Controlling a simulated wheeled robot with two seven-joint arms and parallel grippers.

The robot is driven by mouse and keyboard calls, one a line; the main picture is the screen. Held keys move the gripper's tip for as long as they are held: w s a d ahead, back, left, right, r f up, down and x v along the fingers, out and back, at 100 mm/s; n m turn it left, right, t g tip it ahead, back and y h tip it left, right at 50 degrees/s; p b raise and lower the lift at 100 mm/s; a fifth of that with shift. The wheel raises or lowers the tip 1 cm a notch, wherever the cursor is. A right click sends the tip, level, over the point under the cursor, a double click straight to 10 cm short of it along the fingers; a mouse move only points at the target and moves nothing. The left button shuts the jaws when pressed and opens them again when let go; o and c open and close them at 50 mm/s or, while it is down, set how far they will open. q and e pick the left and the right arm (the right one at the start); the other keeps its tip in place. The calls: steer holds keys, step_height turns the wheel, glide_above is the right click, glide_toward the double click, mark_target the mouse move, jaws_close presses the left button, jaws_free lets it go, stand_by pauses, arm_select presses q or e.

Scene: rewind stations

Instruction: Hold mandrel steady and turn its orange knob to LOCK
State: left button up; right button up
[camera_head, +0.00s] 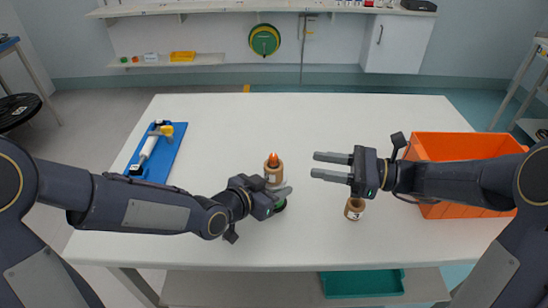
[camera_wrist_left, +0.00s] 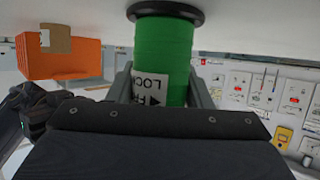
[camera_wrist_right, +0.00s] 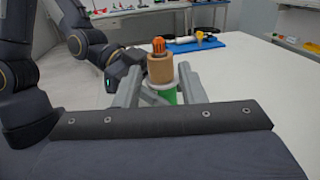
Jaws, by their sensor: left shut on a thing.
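The mandrel's green body (camera_head: 280,206) stands on the table's front middle, with a brown cardboard core (camera_head: 273,174) around its upper part and the orange knob (camera_head: 273,160) on top. My left gripper (camera_head: 279,197) is shut on the green body below the core. In the left wrist view the green body (camera_wrist_left: 163,50) sits between the fingers, with a black flange and a white label reading LOCK beside an arrow. The right wrist view shows the orange knob (camera_wrist_right: 159,45) beyond the fingers.
Another brown core (camera_head: 354,208) stands below my right gripper. An orange crate (camera_head: 470,146) stands at the table's right. A blue tray (camera_head: 170,152) with a white and yellow tool lies at left. The table's (camera_head: 300,112) back middle is clear.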

mark_target(278, 159)
steer(key=x, duration=1.1)
steer(key=shift+s, duration=0.1)
steer(key=shift+c, duration=0.2)
jaws_close()
